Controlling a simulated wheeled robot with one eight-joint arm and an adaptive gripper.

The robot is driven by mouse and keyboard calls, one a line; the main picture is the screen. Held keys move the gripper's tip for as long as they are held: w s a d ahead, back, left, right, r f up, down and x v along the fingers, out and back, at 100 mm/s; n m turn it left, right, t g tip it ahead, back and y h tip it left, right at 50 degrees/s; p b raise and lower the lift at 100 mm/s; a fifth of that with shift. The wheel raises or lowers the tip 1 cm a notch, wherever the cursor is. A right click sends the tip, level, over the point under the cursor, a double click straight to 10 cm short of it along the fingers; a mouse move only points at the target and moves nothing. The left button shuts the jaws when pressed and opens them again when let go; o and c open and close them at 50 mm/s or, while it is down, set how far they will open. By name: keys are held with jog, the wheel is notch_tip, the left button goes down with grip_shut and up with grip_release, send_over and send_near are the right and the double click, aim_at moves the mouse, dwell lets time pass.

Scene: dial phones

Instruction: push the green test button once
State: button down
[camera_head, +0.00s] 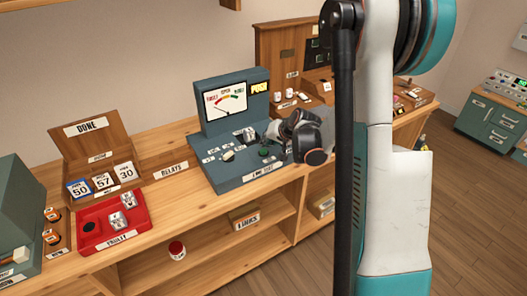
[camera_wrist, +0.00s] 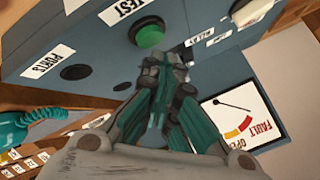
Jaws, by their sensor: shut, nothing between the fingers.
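The green test button (camera_wrist: 150,35) is a round green cap in a dark ring, beside a TEST label on the blue-grey tester. It also shows in the head view (camera_head: 264,152) on the tester's sloping top. My gripper (camera_wrist: 166,66) is shut with nothing between its fingers. In the wrist view its fingertips are just below and right of the button in the picture; I cannot tell how high they are above the panel. In the head view my gripper (camera_head: 275,131) is over the right part of the tester (camera_head: 232,180), and the button is visible below it.
The tester's upright meter (camera_head: 226,100) stands behind the panel. A red tray (camera_head: 95,240) with relays and a wooden DONE rack (camera_head: 87,150) with numbered relays are to the left. A wooden box stand (camera_head: 272,50) is behind right. Dark round sockets (camera_wrist: 75,72) are near the button.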

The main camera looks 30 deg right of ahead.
aim_at(266, 150)
jog(key=shift+f+b, duration=0.4)
jog(key=shift+f+b, duration=0.45)
jog(key=shift+f, duration=0.05)
dwell(0.7)
jog(key=shift+r, duration=0.1)
jog(key=shift+r+p, duration=0.6)
jog(key=shift+r, duration=0.25)
jog(key=shift+r+p, duration=1.65)
jog(key=shift+r, duration=0.9)
